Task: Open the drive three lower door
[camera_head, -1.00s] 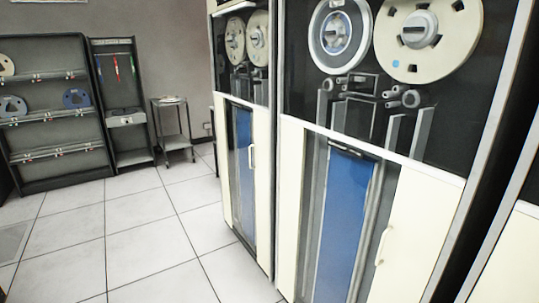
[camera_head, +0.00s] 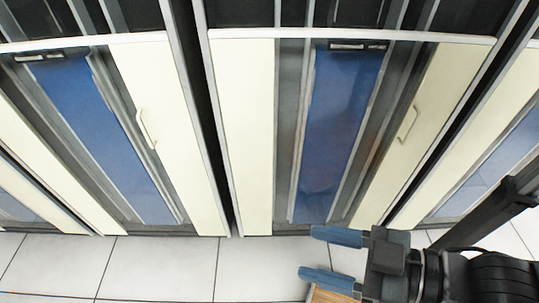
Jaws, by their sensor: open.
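Several tape drive cabinets stand side by side, each with a cream lower door around a blue window. The middle cabinet's lower door (camera_head: 240,130) looks shut, with a small pale handle (camera_head: 408,124) on its right panel. The left cabinet's lower door (camera_head: 160,110) also looks shut, with a handle (camera_head: 145,128) on its right panel. No number shows, so I cannot tell which is drive three. My gripper (camera_head: 312,252) is open and empty at the lower right, with blue fingertips pointing left. In the picture it is below the middle door's bottom edge, apart from the handle.
Another cabinet (camera_head: 497,150) stands at the right, partly behind my arm. Dark gaps separate the cabinets. The tiled floor (camera_head: 160,268) in front is clear at the left. A brown edge of something (camera_head: 325,295) shows below my gripper; I cannot tell what it is.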

